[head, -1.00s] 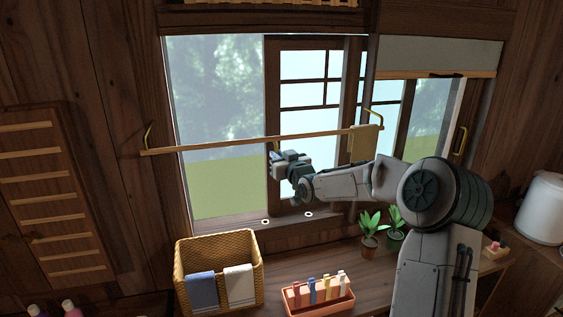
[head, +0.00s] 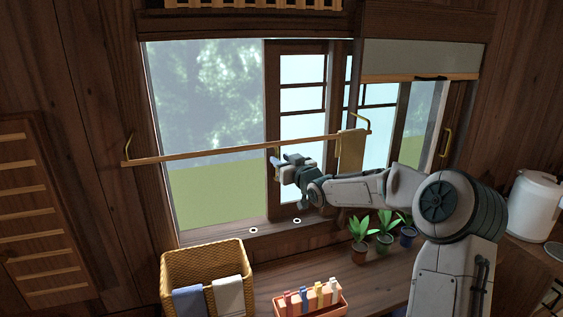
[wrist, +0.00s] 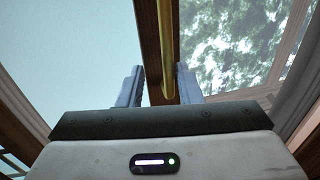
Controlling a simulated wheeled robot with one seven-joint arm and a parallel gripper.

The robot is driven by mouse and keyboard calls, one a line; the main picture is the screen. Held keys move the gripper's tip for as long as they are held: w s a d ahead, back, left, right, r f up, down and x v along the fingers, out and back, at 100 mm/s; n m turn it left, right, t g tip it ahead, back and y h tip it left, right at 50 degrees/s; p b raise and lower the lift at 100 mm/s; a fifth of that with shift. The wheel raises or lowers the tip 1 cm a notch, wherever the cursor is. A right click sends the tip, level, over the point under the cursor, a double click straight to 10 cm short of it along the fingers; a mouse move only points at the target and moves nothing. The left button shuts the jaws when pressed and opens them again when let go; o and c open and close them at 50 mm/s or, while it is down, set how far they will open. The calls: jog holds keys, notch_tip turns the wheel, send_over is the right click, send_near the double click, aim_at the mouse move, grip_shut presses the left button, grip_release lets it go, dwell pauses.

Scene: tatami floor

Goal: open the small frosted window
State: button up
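The small frosted window (head: 303,98) is a dark wooden sash with pale panes and thin bars, standing in the middle of the wide window opening. Part of it shows behind the central post at right. My gripper (head: 279,165) is at its left stile. In the wrist view, a vertical brass handle (wrist: 168,45) on the wooden stile (wrist: 148,45) runs between the two fingers of my gripper (wrist: 160,88). The right finger is close against the handle, and a gap shows on the left finger's side.
A white kettle (head: 534,205) stands at right.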

jog(key=shift+a, duration=0.1)
jog(key=b+v, duration=0.2)
jog(key=v, duration=1.2)
jog(key=shift+w, duration=0.1)
